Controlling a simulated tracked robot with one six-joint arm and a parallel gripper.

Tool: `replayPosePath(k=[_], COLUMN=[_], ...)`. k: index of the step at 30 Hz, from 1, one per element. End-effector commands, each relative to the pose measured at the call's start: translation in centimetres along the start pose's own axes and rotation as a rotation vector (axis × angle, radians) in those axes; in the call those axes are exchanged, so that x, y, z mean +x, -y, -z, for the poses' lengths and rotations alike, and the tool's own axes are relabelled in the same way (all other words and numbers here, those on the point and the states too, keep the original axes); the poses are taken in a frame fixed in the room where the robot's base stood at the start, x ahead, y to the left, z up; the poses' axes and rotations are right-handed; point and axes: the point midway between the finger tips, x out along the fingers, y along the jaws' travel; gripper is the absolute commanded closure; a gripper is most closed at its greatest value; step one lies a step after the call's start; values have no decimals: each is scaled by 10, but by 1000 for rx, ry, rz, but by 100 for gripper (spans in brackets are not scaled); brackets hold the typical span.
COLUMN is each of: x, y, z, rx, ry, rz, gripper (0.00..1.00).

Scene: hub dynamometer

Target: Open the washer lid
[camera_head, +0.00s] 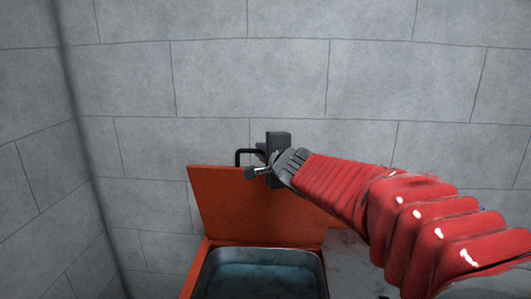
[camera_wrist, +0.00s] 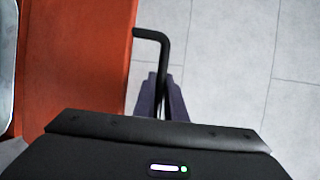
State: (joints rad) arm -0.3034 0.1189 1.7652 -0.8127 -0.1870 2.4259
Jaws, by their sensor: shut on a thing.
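The orange washer lid (camera_head: 228,203) stands raised, close to upright, behind the washer's open basin in the head view. It also shows in the wrist view (camera_wrist: 75,60) as an orange panel at the left. A black bar handle (camera_head: 239,156) sticks out at the lid's top edge; its bent end shows in the wrist view (camera_wrist: 152,34). My gripper (camera_head: 260,153) is at the handle, and its dark fingers (camera_wrist: 163,82) are shut on it, one on each side of the bar. My wrist hides part of the handle and lid in the head view.
The washer's metal basin (camera_head: 318,259) is open below the lid, with bluish liquid in it. A grey block wall (camera_head: 250,80) stands behind, and another wall (camera_head: 30,170) is at the left. A grey surface (camera_head: 350,260) lies right of the basin.

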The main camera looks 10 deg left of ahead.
Motion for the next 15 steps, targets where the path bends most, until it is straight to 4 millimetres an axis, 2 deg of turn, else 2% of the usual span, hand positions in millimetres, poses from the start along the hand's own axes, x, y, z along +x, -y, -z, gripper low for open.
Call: replayPosePath(k=[1, 8, 9, 15], x=[1, 0, 0, 0], y=[2, 2, 3, 2], z=[-6, 1, 2, 7], rx=[-2, -1, 0, 1], ry=[12, 2, 1, -7], rz=[7, 7, 8, 5], gripper=[100, 100, 88, 74])
